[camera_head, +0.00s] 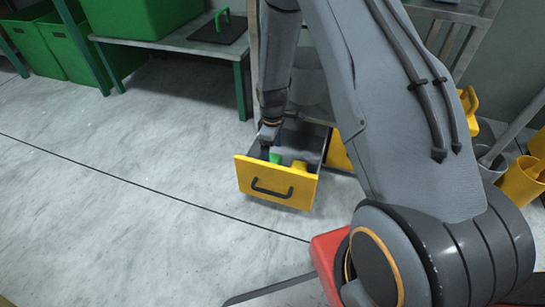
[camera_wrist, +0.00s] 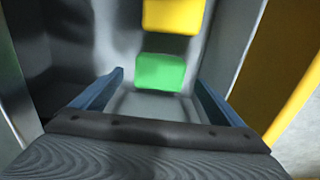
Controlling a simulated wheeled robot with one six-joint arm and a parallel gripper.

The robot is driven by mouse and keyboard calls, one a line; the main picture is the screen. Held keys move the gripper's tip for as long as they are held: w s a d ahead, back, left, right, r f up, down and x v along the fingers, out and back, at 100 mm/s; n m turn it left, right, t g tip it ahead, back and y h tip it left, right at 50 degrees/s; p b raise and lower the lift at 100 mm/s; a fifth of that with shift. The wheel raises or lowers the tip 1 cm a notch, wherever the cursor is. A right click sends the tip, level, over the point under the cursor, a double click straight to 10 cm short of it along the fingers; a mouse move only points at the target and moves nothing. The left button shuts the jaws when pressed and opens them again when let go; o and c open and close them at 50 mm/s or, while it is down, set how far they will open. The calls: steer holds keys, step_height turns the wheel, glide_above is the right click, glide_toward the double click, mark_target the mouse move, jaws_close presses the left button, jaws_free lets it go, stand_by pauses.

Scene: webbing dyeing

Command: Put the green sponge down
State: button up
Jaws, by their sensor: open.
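The green sponge (camera_wrist: 160,72) lies inside an open drawer with a yellow front (camera_head: 290,190). In the wrist view it sits ahead of my gripper (camera_wrist: 152,85), centred between the two blue-grey fingers, which are spread apart. The sponge also shows small in the head view (camera_head: 276,158). My gripper (camera_head: 268,146) reaches down into the drawer, near its left side. Whether the sponge touches the drawer floor is hard to tell. A yellow object (camera_wrist: 173,15) lies just beyond the sponge in the drawer.
The drawer's front bears a black handle (camera_head: 272,190). A bench (camera_head: 180,43) with a green bin (camera_head: 140,15) and a dark green-handled lid (camera_head: 218,28) stands at the back left. Yellow buckets (camera_head: 522,182) stand at the right. The floor at left is clear.

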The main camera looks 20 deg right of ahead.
mark_target(273, 161)
steer(key=s+a+r+m+p, duration=0.1)
steer(key=s+a+r, duration=0.4)
steer(key=r, duration=0.5)
steer(key=s+a+r+p, duration=0.1)
steer(key=s+a+r, duration=0.2)
steer(key=a+r, duration=0.5)
steer(key=s+a+r+m+p, duration=0.1)
steer(key=s+a+r, duration=0.3)
steer(key=r, duration=0.7)
steer(key=s+a+r, duration=0.1)
steer(key=s+r, duration=0.2)
steer(key=s, duration=0.4)
steer(key=s+a+r+m+y, duration=0.1)
steer(key=s+r, duration=0.3)
steer(key=s, duration=0.4)
steer(key=s+a+r, duration=0.2)
steer(key=s+r, duration=0.1)
steer(key=s, duration=0.5)
steer(key=shift+s+a+r+y, duration=0.25)
steer(key=shift+a+r+y, duration=0.05)
steer(key=shift+a, duration=0.05)
